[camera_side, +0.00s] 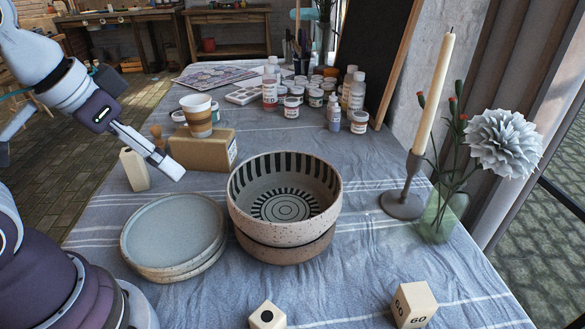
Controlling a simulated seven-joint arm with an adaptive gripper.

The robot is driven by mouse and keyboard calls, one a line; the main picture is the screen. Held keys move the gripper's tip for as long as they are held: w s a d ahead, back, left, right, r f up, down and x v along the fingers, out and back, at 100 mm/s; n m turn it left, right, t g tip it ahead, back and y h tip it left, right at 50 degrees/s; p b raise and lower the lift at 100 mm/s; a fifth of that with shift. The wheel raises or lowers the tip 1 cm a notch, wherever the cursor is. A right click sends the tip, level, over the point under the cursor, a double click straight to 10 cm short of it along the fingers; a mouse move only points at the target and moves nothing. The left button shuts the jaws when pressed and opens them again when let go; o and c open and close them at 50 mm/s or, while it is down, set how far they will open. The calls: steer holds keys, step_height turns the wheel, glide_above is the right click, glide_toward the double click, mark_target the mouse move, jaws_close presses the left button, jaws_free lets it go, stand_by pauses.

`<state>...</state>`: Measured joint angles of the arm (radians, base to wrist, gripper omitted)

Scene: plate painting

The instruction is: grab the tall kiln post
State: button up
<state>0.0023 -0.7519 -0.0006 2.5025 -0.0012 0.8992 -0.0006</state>
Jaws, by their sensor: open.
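A cream, upright block (134,169), taller than it is wide, stands on the cloth at the left and looks like the tall kiln post. Nothing shows between the fingers. A cream block marked 60 (413,305) sits at the front right. Another cream block with a dark hole in its top (267,316) is at the front edge of the picture, its lower part cut off.
Stacked plates (135,236) and striped bowls (320,229) fill the middle. A candle holder (402,205) and flower vase (440,215) stand right. Paint jars crowd the back.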

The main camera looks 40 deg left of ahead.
steer(key=shift+c, duration=1.2)
steer(key=n+g+y, duration=0.3)
steer(key=n+y, duration=0.1)
steer(key=n, duration=0.7)
glide_toward(128, 151)
steer(key=w+f, duration=0.1)
steer(key=f, duration=0.1)
steer(key=x, duration=1)
steer(key=shift+s+a+f, duration=0.15)
steer(key=shift+a+f, duration=0.1)
steer(key=shift+a, duration=0.25)
steer(key=shift+c, duration=0.3)
